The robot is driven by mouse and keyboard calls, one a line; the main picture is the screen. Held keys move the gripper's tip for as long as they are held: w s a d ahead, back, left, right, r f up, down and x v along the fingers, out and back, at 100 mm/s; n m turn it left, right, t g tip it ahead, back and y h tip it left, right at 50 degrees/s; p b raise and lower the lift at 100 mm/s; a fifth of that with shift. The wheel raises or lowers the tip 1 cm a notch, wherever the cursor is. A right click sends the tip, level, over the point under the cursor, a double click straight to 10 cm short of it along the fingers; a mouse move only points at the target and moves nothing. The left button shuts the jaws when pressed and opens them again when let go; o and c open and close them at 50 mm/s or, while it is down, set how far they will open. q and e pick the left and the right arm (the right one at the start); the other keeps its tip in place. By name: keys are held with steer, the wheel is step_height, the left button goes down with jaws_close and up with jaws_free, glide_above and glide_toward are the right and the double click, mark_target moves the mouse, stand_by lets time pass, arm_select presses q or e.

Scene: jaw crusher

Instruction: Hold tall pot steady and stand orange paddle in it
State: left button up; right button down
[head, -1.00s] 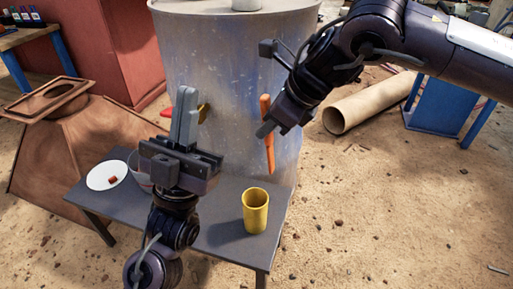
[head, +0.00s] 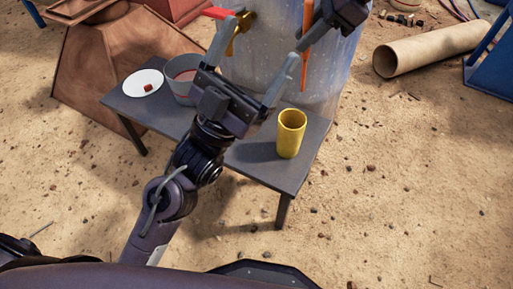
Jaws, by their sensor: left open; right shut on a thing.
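The tall yellow pot (head: 290,135) stands upright on the grey table, near its right end. The orange paddle (head: 306,48) hangs upright above and behind the pot, its lower tip clear of the rim. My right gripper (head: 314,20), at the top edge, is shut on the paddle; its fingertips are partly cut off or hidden. My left gripper (head: 247,65) is open and empty above the table, to the left of the pot, with its two fingers spread wide. It does not appear to touch the pot.
On the table's (head: 262,165) left part are a white plate (head: 143,82) with a small reddish piece and a grey bowl (head: 184,78). A large metal drum (head: 345,60) stands behind. A cardboard-coloured tube (head: 430,48) lies on the ground at right.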

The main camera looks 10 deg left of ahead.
arm_select(q)
steer(key=w+d+f+n+g+y, duration=0.1)
steer(key=w+f+g+y, duration=0.1)
steer(key=f, duration=0.6)
steer(key=w+f+n+g+y, duration=0.1)
steer(key=w+f+g+y, duration=0.15)
steer(key=f, duration=0.55)
steer(key=n+g+y, duration=0.1)
steer(key=g+y, duration=0.2)
glide_toward(282, 132)
steer(key=x, duration=1.2)
steer(key=shift+w+d, duration=0.25)
steer(key=shift+w, duration=0.05)
steer(key=c, duration=1.1)
arm_select(e)
steer(key=shift+y, duration=0.6)
steer(key=f, duration=0.3)
steer(key=s+f, duration=0.1)
steer(key=f, duration=0.1)
steer(key=shift+d+f, duration=0.1)
steer(key=shift+d, duration=0.05)
step_height(282, 132, down, 12)
